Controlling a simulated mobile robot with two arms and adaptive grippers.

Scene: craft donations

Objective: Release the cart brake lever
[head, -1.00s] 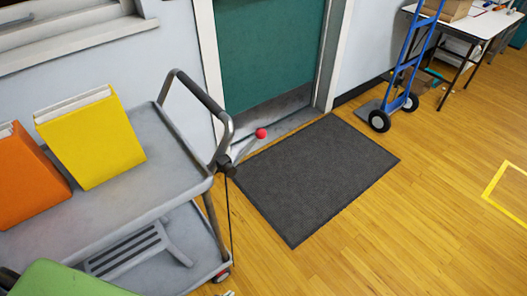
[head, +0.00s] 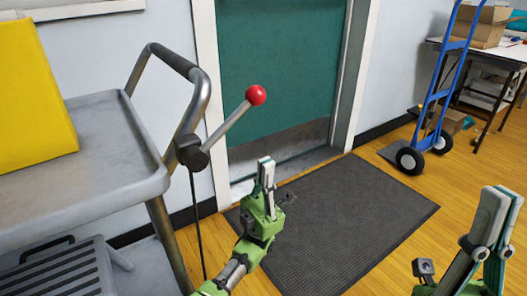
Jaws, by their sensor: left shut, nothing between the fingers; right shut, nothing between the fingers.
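The cart brake lever (head: 230,122) is a grey rod with a red ball knob (head: 256,95). It juts up and to the right from a dark pivot (head: 192,153) on the handle post of the grey cart (head: 90,165). My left gripper (head: 265,162) is shut and empty, below and slightly right of the knob in the picture, apart from the lever. My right gripper (head: 500,193) is shut and empty at the lower right, far from the lever. A thin cable hangs from the pivot.
A yellow binder (head: 35,100) stands on the cart's top shelf. Behind the lever are a teal door (head: 275,60) and a dark floor mat (head: 345,225). A blue hand truck (head: 435,100) and a white table (head: 480,50) with boxes stand at the right.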

